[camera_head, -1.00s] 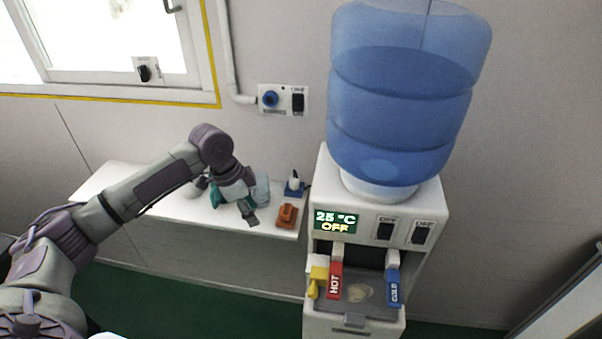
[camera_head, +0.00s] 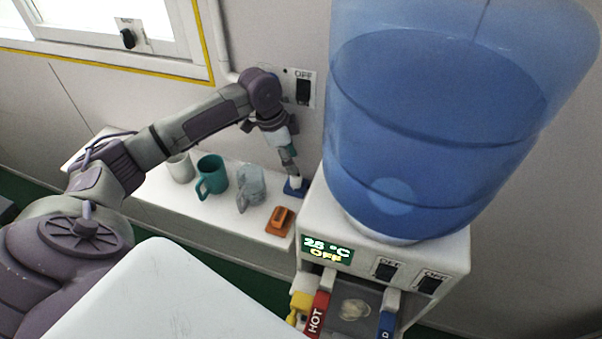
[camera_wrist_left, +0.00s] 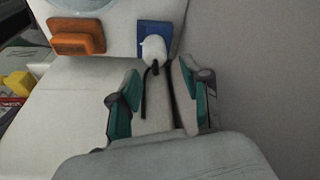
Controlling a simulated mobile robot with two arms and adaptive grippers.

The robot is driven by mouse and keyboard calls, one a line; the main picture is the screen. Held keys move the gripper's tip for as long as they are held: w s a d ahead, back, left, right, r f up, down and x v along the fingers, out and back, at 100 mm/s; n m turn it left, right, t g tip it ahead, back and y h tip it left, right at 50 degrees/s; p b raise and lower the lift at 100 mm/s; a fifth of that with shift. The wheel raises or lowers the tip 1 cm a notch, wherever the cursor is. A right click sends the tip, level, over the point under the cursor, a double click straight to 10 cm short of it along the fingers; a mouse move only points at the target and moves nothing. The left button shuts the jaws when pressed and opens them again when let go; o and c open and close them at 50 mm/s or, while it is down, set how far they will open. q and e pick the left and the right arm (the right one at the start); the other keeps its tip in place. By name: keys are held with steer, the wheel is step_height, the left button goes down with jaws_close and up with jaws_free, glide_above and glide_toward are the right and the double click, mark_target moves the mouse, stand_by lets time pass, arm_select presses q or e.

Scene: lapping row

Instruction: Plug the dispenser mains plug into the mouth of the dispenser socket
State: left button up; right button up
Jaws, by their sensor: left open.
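The white mains plug (camera_head: 296,183) stands in a blue holder (camera_head: 303,192) at the right end of the white shelf. In the left wrist view the plug (camera_wrist_left: 154,48) sits just ahead of my fingertips, with its dark cord running back between the fingers. My left gripper (camera_head: 290,166) is open just above the plug, pointing down; its fingers (camera_wrist_left: 158,72) are apart and empty. The wall panel (camera_head: 312,95) with a black OFF switch holds the blue socket, which is mostly hidden behind my left wrist. My right gripper is not in view.
On the shelf (camera_head: 235,222) stand a white cup (camera_head: 180,168), a teal mug (camera_head: 211,175) and a grey mug (camera_head: 250,186). An orange block (camera_head: 280,220) lies near the front edge. The water dispenser (camera_head: 440,245) with its blue bottle (camera_head: 430,120) stands close on the right.

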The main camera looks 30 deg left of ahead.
mark_target(296, 175)
arm_select(q)
steer(key=shift+s+d+f, duration=0.15)
steer(key=shift+d+f, duration=0.1)
steer(key=shift+f, duration=0.6)
steer(key=p+x, duration=0.1)
steer(key=x, duration=0.3)
steer(key=shift+f+p, duration=0.3)
steer(key=shift+p, duration=0.05)
steer(key=shift+f, duration=0.15)
jaws_close()
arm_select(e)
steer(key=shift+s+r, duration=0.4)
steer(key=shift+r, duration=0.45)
